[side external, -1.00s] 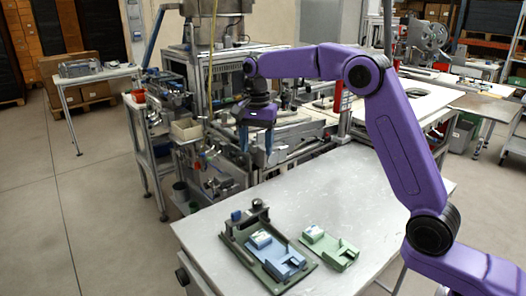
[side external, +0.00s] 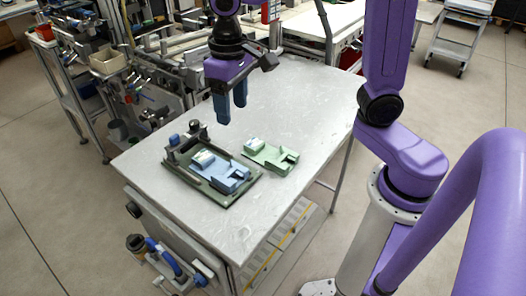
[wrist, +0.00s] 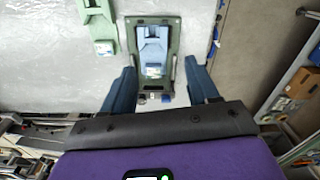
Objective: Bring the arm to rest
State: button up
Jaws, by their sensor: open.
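My gripper (side external: 231,102) hangs fingers-down above the far part of the white table (side external: 290,100), empty and apart from everything on it. Its two blue fingers are spread in the wrist view (wrist: 160,68). A dark green fixture plate (side external: 180,176) lies on the table with a blue part (side external: 226,177) lying on it. The blue part also shows in the wrist view (wrist: 152,48), in line with the gap between the fingers. A light green part (side external: 271,157) lies flat beside the plate, to its right.
A machine bench with bins (side external: 110,60) stands behind and left of the table. A grey cart (side external: 468,30) stands far back right. The table's back and right are clear. Hoses and fittings (side external: 165,262) hang at its front left side.

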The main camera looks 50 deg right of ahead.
jog(key=s+d+f+n, duration=0.2)
jog(key=s+d+n, duration=0.2)
jog(key=s, duration=0.5)
jog(key=s+d+f+n, duration=0.3)
jog(key=s+n, duration=0.3)
jog(key=s, duration=0.4)
jog(key=shift+s+d, duration=0.3)
jog(key=shift+d, duration=0.2)
